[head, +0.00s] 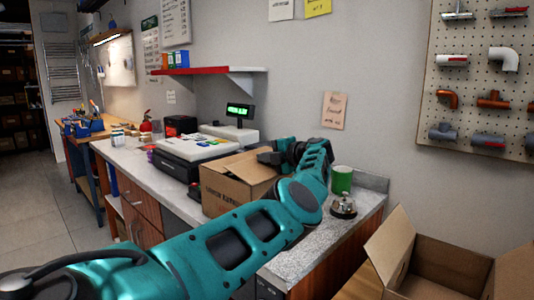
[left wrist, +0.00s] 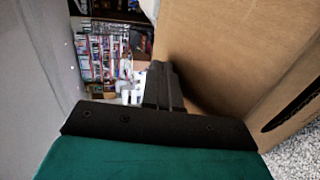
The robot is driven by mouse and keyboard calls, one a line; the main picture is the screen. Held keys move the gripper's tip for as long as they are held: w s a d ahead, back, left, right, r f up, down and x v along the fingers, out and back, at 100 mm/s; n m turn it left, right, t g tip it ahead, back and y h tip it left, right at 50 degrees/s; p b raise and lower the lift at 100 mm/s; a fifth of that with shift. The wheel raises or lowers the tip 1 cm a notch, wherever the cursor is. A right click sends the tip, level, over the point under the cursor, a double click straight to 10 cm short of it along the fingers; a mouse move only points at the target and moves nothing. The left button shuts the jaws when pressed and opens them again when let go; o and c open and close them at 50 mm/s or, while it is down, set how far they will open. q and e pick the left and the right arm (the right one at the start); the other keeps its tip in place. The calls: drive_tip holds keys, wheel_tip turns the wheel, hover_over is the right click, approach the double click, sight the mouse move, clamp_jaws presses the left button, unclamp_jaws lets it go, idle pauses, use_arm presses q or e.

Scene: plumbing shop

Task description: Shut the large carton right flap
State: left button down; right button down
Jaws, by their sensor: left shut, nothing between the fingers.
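A brown cardboard carton (head: 232,187) with dark print stands on the counter. Its top at the back right is partly hidden behind my left arm. My left gripper (head: 271,155) is shut and empty at the carton's upper right edge, with the teal arm reaching across the counter's front. In the left wrist view the shut fingers (left wrist: 161,84) are close beside a broad brown cardboard panel (left wrist: 225,45); I cannot tell whether they touch it. A second, open carton (head: 440,264) is at the lower right, with flaps standing outward. My right gripper is out of view.
A green cup (head: 341,180) and a service bell (head: 344,206) stand right of my left wrist. A cash register (head: 194,152) is left of the counter carton. A pegboard with pipe fittings (head: 490,80) hangs on the right wall.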

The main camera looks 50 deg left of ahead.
use_arm(q)
drive_tip(key=shift+a+f+h, duration=0.2)
drive_tip(key=shift+f+h, duration=0.1)
drive_tip(key=shift+h, duration=0.3)
idle(0.3)
